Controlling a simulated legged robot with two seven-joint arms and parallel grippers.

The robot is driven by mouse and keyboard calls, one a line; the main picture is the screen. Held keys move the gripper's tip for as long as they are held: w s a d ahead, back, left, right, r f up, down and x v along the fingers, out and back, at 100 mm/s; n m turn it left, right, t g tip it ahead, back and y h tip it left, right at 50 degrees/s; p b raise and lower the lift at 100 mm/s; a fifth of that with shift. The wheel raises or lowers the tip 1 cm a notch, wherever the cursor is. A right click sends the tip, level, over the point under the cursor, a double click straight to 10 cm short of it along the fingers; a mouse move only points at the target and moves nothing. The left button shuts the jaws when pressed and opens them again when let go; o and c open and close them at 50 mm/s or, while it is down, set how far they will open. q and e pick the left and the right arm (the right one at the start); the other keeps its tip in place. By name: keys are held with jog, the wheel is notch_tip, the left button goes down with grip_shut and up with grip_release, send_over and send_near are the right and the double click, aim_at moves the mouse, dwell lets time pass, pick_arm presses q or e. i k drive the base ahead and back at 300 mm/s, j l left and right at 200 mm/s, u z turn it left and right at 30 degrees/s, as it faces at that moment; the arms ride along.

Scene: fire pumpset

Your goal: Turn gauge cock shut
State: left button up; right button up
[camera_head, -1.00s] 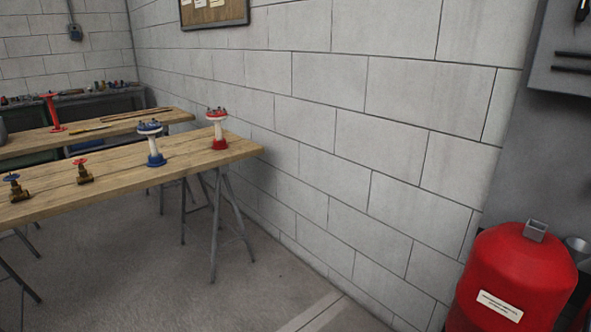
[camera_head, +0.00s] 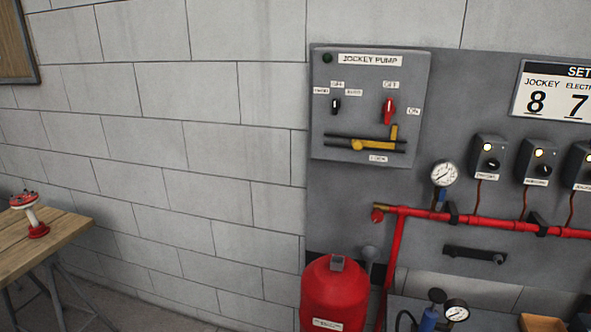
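A round white-faced gauge (camera_head: 445,173) stands above the red pipe (camera_head: 490,222) on the grey panel, right of centre. A small cock with a blue part (camera_head: 439,198) sits just below the gauge, between it and the pipe. It is too small to tell how its handle is turned. Neither of my grippers is in view.
The jockey pump box (camera_head: 370,105) is above left of the gauge. A red tank (camera_head: 334,295) stands below. Several switch boxes, one of them near the gauge (camera_head: 489,162), line the panel. A second gauge (camera_head: 456,311) is at the bottom. A wooden table (camera_head: 62,234) is at left.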

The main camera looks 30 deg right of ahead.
aim_at(442, 193)
jog(key=z, duration=1.95)
